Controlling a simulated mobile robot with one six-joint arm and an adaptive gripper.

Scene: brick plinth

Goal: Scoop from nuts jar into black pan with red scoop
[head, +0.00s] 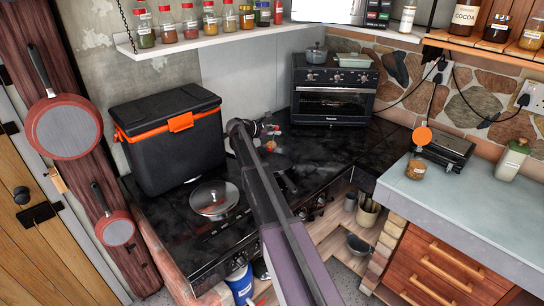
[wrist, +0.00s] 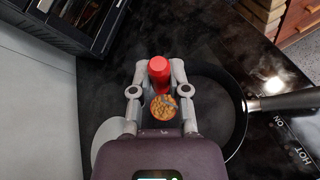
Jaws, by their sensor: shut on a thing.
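In the wrist view my gripper (wrist: 158,96) is shut on the red scoop (wrist: 158,68), which sits between the two fingers. Brown-yellow nuts (wrist: 163,107) show in a small round red-rimmed cup between the fingers, apparently the scoop's bowl. The black pan (wrist: 225,118) lies below and right of the gripper, its handle pointing right. In the head view my gripper (head: 268,136) is over the hob, and my arm hides much of the pan (head: 280,162).
A lidded silver pan (head: 214,199) stands left of my arm. A black and orange cooler (head: 168,138) is behind it, and a toaster oven (head: 334,92) stands at the back. A shelf of spice jars (head: 190,22) hangs above. The right counter's front (head: 455,208) is clear.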

